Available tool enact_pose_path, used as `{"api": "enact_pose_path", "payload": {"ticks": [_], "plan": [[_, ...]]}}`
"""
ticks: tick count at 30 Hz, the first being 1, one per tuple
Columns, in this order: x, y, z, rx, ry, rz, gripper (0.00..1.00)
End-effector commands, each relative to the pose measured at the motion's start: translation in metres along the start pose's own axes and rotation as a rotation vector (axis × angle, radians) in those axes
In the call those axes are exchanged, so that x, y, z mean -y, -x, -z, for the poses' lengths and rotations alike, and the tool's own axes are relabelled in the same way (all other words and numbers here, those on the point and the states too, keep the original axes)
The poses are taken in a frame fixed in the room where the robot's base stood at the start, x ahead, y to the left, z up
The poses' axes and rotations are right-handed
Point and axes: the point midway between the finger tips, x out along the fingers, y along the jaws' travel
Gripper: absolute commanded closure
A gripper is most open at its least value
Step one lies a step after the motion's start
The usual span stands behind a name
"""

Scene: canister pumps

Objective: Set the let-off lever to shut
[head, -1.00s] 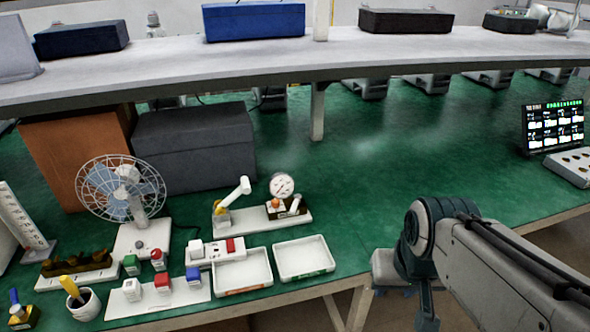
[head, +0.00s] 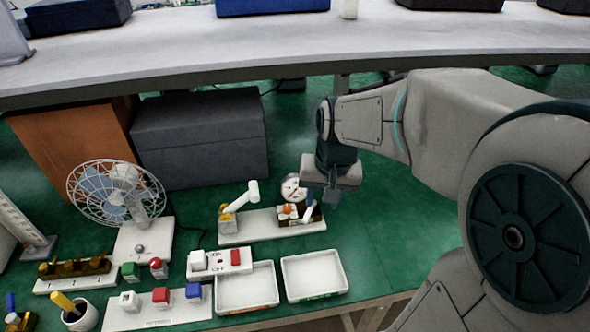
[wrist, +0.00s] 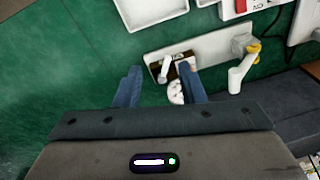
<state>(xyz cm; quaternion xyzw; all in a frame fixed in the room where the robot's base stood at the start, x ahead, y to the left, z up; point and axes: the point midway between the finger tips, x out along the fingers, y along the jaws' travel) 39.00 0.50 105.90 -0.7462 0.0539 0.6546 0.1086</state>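The canister pump sits on a white base plate (head: 262,226) on the green bench, with a white pump handle (head: 241,197) at its left and a round gauge (head: 292,187) at its right. A small pale lever (head: 308,211) stands tilted on the dark brown block by the gauge; I take it for the let-off lever. In the wrist view the lever (wrist: 166,68) lies beyond the fingers. My gripper (head: 332,197) is above and right of the block, pointing down. Its two blue-grey fingers (wrist: 160,86) are apart with nothing held between them. The gauge's face is hidden in the wrist view.
Two white trays (head: 315,293) lie in front of the pump. A grey shelf (head: 300,52) overhangs behind. The green bench right of the pump is clear.

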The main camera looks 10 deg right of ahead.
Motion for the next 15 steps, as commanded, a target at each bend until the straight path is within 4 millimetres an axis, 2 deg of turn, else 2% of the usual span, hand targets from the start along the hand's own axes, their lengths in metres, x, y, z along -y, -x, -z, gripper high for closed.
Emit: {"api": "enact_pose_path", "payload": {"ticks": [3,7,12,15], "plan": [[0.009,-0.007,0.034,0.044,-0.077,-0.014,0.64],[0.015,-0.022,0.066,0.076,-0.161,-0.041,0.64],[0.019,-0.044,0.096,0.097,-0.242,-0.08,0.64],[0.02,-0.054,0.106,0.103,-0.271,-0.096,0.64]]}}
